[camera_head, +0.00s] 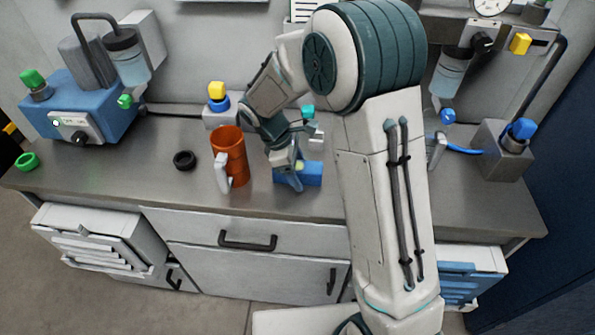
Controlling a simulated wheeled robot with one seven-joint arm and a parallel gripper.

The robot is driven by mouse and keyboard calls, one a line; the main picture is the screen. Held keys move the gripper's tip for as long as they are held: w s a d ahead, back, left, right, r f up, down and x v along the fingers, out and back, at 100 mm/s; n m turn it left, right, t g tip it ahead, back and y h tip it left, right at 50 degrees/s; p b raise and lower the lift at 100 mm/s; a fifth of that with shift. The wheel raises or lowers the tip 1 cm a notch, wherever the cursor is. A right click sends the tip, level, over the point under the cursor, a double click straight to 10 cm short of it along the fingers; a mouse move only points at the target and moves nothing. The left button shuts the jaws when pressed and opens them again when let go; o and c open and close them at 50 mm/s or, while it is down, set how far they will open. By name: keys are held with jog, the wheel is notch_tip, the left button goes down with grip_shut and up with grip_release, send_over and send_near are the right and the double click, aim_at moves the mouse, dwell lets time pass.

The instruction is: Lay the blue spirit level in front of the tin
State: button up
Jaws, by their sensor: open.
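A blue block (312,174), which looks like the spirit level, is on the grey worktop right of centre, and my gripper covers its left part. My gripper (290,181) is pointed down at the block's left end with its jaws open. I cannot tell whether the fingers touch the block. An orange-brown cylinder (231,146) with a pale grey handle stands upright to the left of my gripper. It looks like a mug, and I see no other clear tin. My arm hides part of the worktop to the right.
A black ring (184,160) and a green ring (27,161) lie on the worktop (120,175). A blue machine (78,107) stands at the back left. A grey box with a yellow-topped knob (217,92) stands behind the cylinder. The worktop's front edge is close to the block.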

jog(key=c, duration=1.2)
jog(key=shift+c, duration=0.5)
jog(key=shift+r, duration=0.15)
